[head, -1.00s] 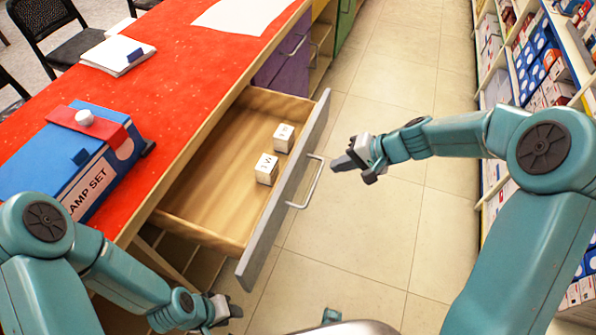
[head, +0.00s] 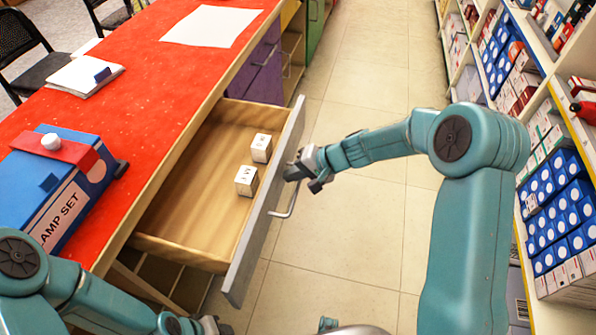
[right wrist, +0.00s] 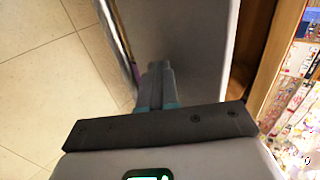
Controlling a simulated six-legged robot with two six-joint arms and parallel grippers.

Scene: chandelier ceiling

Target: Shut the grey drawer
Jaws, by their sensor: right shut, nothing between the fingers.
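The grey drawer (head: 250,232) is pulled well out of the red-topped counter. Its wooden inside holds two white lettered blocks (head: 261,148) (head: 246,180). A metal bar handle (head: 286,206) sits on the outer side of its front. My right gripper (head: 294,171) is shut and empty at the outer face of the front, beside the handle. In the right wrist view its closed fingers (right wrist: 155,82) point at the grey panel (right wrist: 190,45), with the handle bar (right wrist: 117,40) to their left. I cannot tell whether they touch the panel. My left gripper (head: 213,326) is low at the bottom edge, its fingers unclear.
The red counter (head: 150,115) carries a blue lamp set box (head: 60,190), a notebook (head: 85,74) and a white sheet (head: 212,27). A purple drawer (head: 265,65) is beyond. Stocked shelves (head: 560,200) line the right. The tiled aisle (head: 375,215) between is clear.

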